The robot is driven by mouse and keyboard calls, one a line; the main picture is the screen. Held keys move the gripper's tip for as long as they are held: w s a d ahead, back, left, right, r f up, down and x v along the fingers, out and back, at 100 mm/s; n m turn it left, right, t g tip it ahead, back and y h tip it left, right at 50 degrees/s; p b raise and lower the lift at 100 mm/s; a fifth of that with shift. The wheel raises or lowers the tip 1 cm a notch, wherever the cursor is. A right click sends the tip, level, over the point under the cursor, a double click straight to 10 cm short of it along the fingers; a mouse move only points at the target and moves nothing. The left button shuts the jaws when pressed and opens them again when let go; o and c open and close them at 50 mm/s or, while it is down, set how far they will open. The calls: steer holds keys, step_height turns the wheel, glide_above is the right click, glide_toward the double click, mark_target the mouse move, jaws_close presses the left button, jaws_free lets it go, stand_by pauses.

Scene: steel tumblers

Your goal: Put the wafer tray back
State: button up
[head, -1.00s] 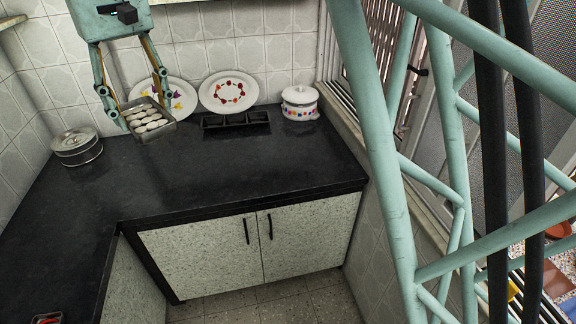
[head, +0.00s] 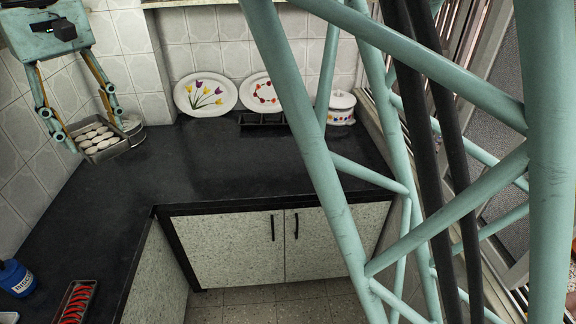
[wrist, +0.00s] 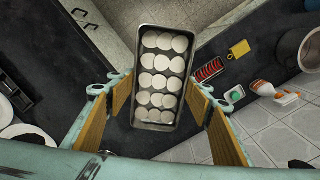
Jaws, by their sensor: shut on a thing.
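The wafer tray (head: 109,153) is a shallow steel tray with rows of pale round wafers. My gripper (head: 95,133) is shut on it at its two sides, in the upper left of the head view. The tray hangs above the left part of the dark counter and partly covers a round steel tin (head: 135,129). In the wrist view the tray (wrist: 153,127) lies between the two fingers of my gripper (wrist: 160,88), with the wafers facing up and in place. The gap between tray and counter cannot be judged.
A tulip plate (head: 187,106), a second plate (head: 257,84), a black divided holder (head: 262,120) and a lidded white pot (head: 341,116) stand along the back wall. A red-filled tray (head: 75,302) and a blue bottle (head: 17,279) are at the front left. The middle counter (head: 200,165) is clear.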

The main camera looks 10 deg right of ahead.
steer(key=shift+a, duration=0.1)
stand_by(0.4)
steer(key=w+d+f+n+p, duration=0.1)
steer(key=w+d+f, duration=0.6)
steer(key=d, duration=0.3)
steer(key=w+d+f+n, duration=0.2)
steer(key=w+d+f, duration=0.5)
steer(key=d, duration=0.4)
steer(key=w+d+f+n+p, duration=0.1)
steer(key=w+d+f, duration=0.6)
steer(key=d, duration=0.3)
steer(key=s+d+f+n, duration=0.1)
steer(key=d+f, duration=0.5)
steer(key=d, duration=0.7)
steer(key=s+d+f+n+p, duration=0.1)
steer(key=d+f+n, duration=0.1)
steer(key=d+f, duration=0.5)
steer(key=s+d+f+n+p, duration=0.1)
steer(key=d+f, duration=0.6)
steer(key=d, duration=1.3)
steer(key=shift+s+n, duration=0.4)
steer(key=shift+s, duration=0.2)
steer(key=shift+d, duration=0.1)
